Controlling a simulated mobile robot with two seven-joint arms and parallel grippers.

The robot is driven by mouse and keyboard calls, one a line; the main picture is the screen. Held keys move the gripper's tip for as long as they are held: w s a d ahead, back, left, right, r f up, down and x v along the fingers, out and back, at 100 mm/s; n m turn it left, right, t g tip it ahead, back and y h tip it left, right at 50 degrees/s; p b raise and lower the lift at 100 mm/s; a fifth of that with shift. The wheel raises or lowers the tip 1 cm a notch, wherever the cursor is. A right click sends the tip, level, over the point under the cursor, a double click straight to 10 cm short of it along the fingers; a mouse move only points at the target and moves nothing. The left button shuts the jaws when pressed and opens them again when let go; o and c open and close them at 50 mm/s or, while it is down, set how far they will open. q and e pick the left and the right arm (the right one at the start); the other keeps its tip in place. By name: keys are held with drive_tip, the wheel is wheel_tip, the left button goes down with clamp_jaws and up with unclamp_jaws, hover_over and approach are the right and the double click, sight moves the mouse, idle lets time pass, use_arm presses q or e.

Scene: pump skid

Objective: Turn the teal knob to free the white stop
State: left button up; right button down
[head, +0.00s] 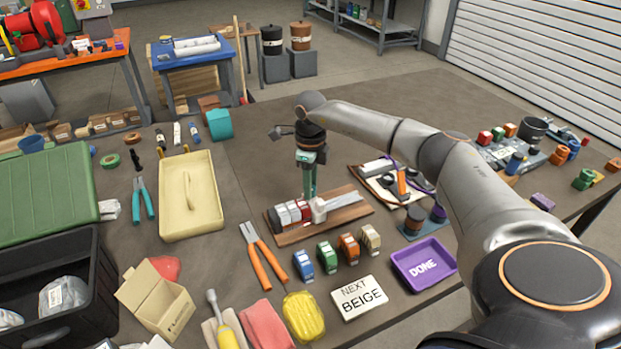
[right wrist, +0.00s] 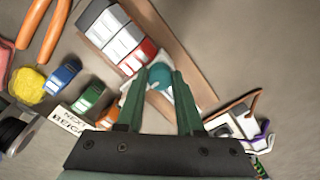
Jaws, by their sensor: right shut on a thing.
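A wooden board (head: 345,212) on the table carries a pale rail with white, grey and red blocks (head: 294,212) in a row at its left part. The white stop (head: 319,206) stands at the right end of this row. The teal knob (right wrist: 159,76) shows in the right wrist view between my fingertips, on the white stop. In the head view the fingers hide the knob. My right gripper (head: 308,194) points down from above and is shut on the teal knob. My left gripper is not in view.
Blue, green, orange and beige blocks (head: 370,238) stand in front of the board, near a "NEXT BEIGE" card (head: 359,297) and a purple "DONE" tray (head: 423,264). Orange-handled pliers (head: 264,255) lie to the left. A clipboard (head: 380,187) lies behind, right of the board.

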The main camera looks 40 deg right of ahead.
idle(0.3)
drive_tip(key=c, duration=0.5)
unclamp_jaws()
wheel_tip(320, 180, up, 13)
drive_tip(key=shift+f, duration=0.2)
idle(0.4)
